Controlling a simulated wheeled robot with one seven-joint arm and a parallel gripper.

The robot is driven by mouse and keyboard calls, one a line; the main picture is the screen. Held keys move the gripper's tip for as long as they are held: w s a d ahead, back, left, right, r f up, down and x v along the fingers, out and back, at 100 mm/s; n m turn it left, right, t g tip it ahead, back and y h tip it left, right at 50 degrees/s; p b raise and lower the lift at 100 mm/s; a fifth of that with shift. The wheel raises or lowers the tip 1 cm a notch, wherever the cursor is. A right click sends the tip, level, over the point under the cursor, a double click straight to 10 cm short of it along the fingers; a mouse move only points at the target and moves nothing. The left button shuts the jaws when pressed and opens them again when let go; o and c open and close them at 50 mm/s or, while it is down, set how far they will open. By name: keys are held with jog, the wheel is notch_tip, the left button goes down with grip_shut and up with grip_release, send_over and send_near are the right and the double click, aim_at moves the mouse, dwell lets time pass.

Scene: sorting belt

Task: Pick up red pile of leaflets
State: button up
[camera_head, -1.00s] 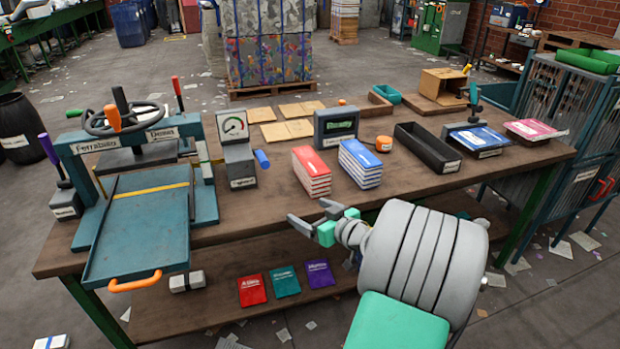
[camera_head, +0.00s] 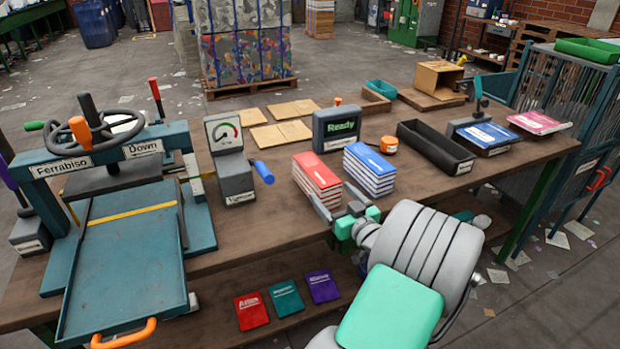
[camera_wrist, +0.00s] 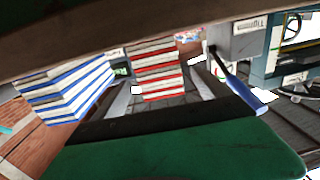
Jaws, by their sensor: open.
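The red pile of leaflets (camera_head: 317,176) is a stack with a red top and red-and-white layered sides. It stands on the wooden table (camera_head: 240,235), left of a blue pile of leaflets (camera_head: 369,170). My gripper (camera_head: 336,207) is open and empty at the table's front edge, just in front of the two piles, apart from the red one as far as I can tell. In the wrist view the red pile (camera_wrist: 156,70) is ahead, upper middle, with the blue pile (camera_wrist: 65,93) to its left. A dark beam and a green part hide much of that view.
A gauge box with a blue handle (camera_head: 264,171) stands left of the red pile. A screen reading Ready (camera_head: 337,128) is behind the piles. A teal press (camera_head: 125,240) fills the left. A black tray (camera_head: 435,148) lies right. Red, teal and purple booklets (camera_head: 286,298) lie on the lower shelf.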

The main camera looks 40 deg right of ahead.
aim_at(320, 181)
jog(key=x, duration=0.5)
jog(key=p+x, duration=0.1)
jog(key=x, duration=0.1)
jog(key=shift+w+d+r, duration=0.1)
jog(key=shift+w+r, duration=0.2)
jog(key=shift+w, duration=0.05)
jog(key=shift+c, duration=0.3)
grip_shut()
jog(key=shift+r, duration=0.1)
